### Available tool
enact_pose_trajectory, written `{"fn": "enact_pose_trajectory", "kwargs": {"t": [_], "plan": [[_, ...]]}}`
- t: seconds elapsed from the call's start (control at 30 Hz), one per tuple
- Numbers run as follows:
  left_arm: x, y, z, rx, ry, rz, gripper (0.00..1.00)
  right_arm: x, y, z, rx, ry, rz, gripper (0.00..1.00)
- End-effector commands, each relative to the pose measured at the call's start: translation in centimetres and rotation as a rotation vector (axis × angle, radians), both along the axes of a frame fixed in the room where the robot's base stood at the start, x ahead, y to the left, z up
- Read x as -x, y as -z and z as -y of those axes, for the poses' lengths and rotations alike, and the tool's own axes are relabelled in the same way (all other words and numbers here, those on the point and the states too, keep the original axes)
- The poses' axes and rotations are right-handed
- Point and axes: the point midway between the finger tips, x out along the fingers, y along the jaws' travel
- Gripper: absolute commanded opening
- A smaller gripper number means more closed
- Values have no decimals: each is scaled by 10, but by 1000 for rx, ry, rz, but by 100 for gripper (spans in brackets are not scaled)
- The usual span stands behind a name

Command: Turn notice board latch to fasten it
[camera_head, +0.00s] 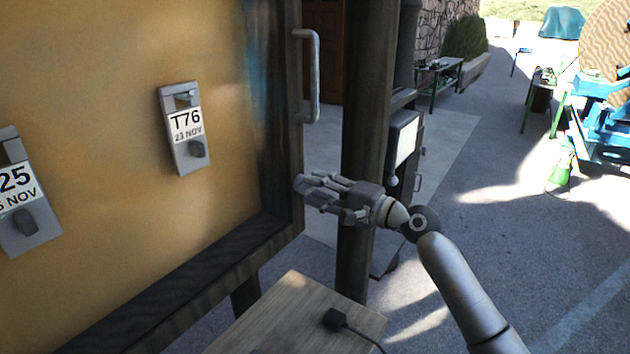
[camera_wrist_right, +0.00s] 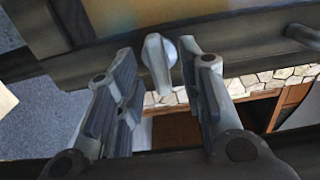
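The notice board (camera_head: 235,60) fills the left of the head view, a yellow panel in a dark wooden frame. In the right wrist view a pale grey latch knob (camera_wrist_right: 159,63) with a rounded base sits on the board's frame. My right gripper (camera_head: 322,197) is at the lower right edge of the frame in the head view and hides the latch there. In the wrist view my right gripper (camera_wrist_right: 160,75) is open, with one finger on each side of the knob and visible gaps between. My left gripper is out of view.
A pale handle (camera_head: 316,76) stands on the frame above my right gripper. A dark post (camera_head: 366,130) is close behind the gripper. A wooden table (camera_head: 285,318) with a black plug (camera_head: 336,319) is below. Tagged holders (camera_head: 185,130) hang on the board.

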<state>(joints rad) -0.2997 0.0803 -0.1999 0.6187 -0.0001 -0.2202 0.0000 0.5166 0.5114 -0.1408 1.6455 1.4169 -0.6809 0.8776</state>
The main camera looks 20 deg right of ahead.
Motion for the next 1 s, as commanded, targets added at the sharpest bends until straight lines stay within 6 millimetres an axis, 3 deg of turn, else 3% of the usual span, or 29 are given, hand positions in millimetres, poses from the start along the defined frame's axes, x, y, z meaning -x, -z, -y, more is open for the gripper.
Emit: {"fn": "enact_pose_trajectory", "kwargs": {"t": [0.4, 0.7, 1.0], "plan": [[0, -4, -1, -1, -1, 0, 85, -9, 1, -8, 2, -1, -1, 36], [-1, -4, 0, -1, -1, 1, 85, -9, 1, -8, 2, -1, -1, 0], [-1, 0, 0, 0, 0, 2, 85, -9, 3, -8, 16, -1, 10, 0]]}}
